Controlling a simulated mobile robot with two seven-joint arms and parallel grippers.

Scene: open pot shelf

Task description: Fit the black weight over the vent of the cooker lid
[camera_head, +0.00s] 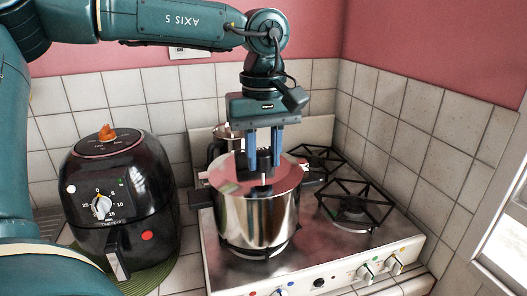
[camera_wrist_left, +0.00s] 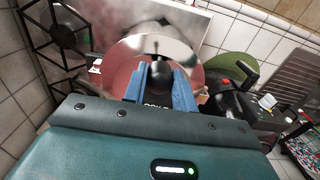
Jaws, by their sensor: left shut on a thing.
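The steel cooker (camera_head: 258,218) stands on a hob burner, with its shiny lid (camera_head: 285,178) on top reflecting the pink wall. My left gripper (camera_head: 264,164) points straight down over the middle of the lid, its two blue fingers shut on the black weight. In the left wrist view the weight (camera_wrist_left: 160,73) shows as a dark rounded piece between the fingers (camera_wrist_left: 160,88), with the lid (camera_wrist_left: 125,62) around it. I cannot tell whether the weight touches the lid. My right gripper is not in view.
A black air fryer (camera_head: 122,200) stands on a green mat left of the hob. Another pot (camera_head: 222,140) stands behind the cooker. Bare burner grates (camera_head: 355,205) lie to the right. Tiled walls close off the back and right side.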

